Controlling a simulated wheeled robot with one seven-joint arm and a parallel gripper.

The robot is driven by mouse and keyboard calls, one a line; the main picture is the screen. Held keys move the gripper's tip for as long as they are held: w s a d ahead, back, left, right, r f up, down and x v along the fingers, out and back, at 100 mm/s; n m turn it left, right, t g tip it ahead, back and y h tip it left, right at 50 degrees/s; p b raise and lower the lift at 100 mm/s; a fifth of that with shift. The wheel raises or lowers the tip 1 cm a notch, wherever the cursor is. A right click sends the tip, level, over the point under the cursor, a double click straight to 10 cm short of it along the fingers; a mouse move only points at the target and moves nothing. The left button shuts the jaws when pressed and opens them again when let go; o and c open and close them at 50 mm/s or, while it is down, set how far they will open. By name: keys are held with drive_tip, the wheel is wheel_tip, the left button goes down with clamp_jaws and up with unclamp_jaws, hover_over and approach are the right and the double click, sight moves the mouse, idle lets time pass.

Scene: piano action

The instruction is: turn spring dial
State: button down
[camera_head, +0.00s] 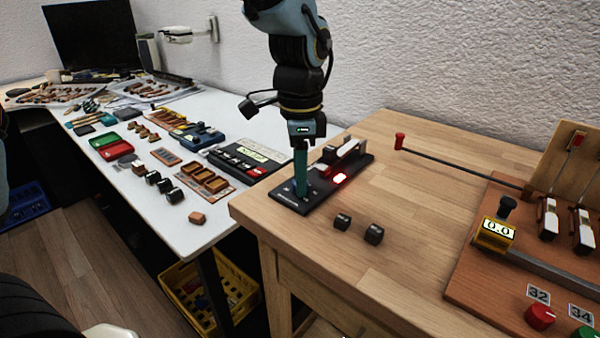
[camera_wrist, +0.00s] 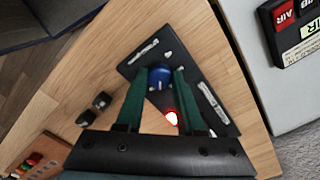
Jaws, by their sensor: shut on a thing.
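The spring dial is a blue knob (camera_wrist: 159,80) with a white mark, set on a black base plate (camera_wrist: 200,72) in the wrist view. My gripper (camera_wrist: 160,73) has its green fingers shut on the knob, one on each side. In the head view my gripper (camera_head: 301,192) points straight down onto the near left end of the black base (camera_head: 322,192), and the knob is hidden behind the fingers. A red light (camera_head: 340,179) glows on the base beside my gripper; it also shows in the wrist view (camera_wrist: 171,118).
Two small black blocks (camera_head: 342,221) (camera_head: 374,234) lie in front of the base on the wooden table (camera_head: 400,275). To the right stands a wooden board (camera_head: 470,265) with a yellow 0.0 gauge (camera_head: 495,234) and coloured knobs. A white table (camera_head: 120,190) with many parts is at left.

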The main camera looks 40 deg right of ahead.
drive_tip(key=c, duration=0.5)
unclamp_jaws()
drive_tip(key=shift+r, duration=0.1)
wheel_tip(320, 180, up, 11)
drive_tip(key=shift+f, duration=0.15)
idle(0.4)
